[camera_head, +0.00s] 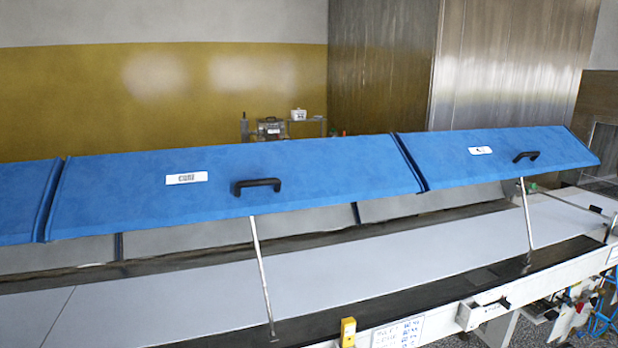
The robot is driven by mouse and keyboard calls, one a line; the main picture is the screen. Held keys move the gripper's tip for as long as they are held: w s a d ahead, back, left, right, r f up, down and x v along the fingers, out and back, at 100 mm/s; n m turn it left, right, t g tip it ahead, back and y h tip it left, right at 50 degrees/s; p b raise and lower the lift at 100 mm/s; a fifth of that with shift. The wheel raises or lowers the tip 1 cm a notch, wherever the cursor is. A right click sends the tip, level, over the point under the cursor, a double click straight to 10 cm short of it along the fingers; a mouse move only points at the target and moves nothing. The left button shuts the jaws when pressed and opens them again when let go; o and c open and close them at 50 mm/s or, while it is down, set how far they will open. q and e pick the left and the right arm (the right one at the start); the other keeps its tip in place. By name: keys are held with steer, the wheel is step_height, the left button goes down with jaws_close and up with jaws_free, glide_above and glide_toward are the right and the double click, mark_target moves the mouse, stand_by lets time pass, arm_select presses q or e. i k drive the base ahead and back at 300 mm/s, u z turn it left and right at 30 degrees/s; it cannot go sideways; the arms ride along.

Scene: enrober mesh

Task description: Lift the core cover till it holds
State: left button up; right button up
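The core cover (330,170) is the blue panel in the middle, with a white label (187,178) that seems to read "CORE", though the print is small. It has a black handle (256,186) near its front edge. The cover stands raised and tilted above the white conveyor bed. A thin metal stay rod (263,270) runs from under its front edge down to the bed's front rail. Neither of my grippers is in view, and nothing touches the handle.
Another blue cover (500,158) at the right is also raised, with its own handle (526,156) and rod (526,213). Part of a third blue cover (25,200) shows at the left. A yellow block (348,331) sits on the front rail. Hoses hang at lower right.

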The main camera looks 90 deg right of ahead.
mark_target(171, 201)
steer(key=z, duration=2.85)
steer(key=k, duration=0.45)
steer(key=u, duration=1.1)
steer(key=i, duration=0.8)
steer(key=z, duration=0.4)
